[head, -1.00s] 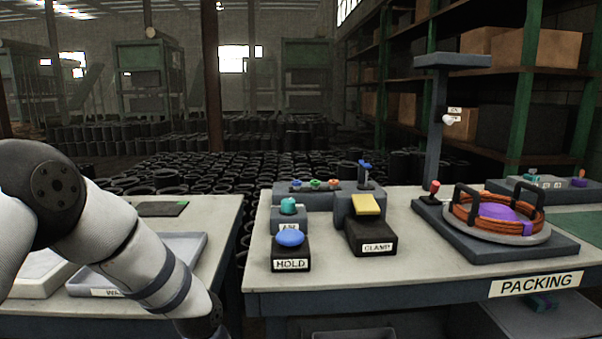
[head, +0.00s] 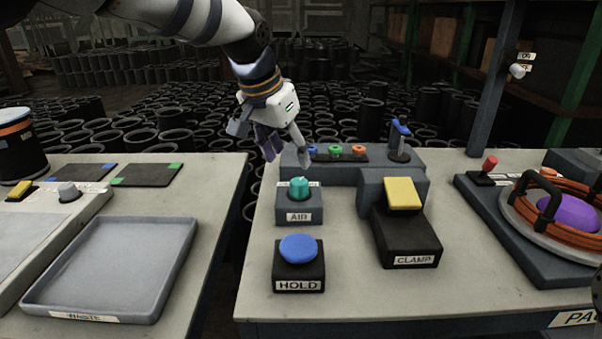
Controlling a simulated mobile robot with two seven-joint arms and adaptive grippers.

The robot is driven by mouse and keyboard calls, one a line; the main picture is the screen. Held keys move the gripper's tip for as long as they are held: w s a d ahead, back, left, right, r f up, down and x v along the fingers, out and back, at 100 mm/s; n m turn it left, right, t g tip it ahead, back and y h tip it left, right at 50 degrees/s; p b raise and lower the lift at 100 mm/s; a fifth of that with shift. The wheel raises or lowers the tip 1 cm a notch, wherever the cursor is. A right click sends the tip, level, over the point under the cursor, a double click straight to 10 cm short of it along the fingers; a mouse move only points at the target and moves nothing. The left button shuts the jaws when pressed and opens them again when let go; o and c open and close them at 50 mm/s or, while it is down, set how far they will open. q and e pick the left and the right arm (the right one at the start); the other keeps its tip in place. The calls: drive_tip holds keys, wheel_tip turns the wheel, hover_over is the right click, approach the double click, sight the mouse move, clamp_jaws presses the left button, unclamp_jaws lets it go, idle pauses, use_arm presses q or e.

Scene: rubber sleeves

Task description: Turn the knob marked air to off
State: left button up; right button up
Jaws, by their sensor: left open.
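The teal air knob (head: 299,188) sits on a dark grey box (head: 299,210) labelled AIR, near the left edge of the packing table. Small marks beside the knob are too small to read. My left gripper (head: 288,153) reaches in from the upper left, above and behind the knob, its fingers pointing down. It is open, empty and apart from the knob. My right gripper is not in view.
A blue HOLD button (head: 298,249) stands in front of the AIR box. A CLAMP unit with a yellow pedal (head: 402,193) is to the right. Behind is a panel with coloured buttons (head: 336,151) and a blue-topped lever (head: 400,140). A grey tray (head: 120,265) lies on the left table.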

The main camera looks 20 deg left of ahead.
sight(298, 182)
use_arm(q)
drive_tip(key=x, duration=0.8)
drive_tip(key=shift+f+b, duration=0.3)
drive_tip(key=shift+w, duration=0.1)
drive_tip(key=c, duration=1.1)
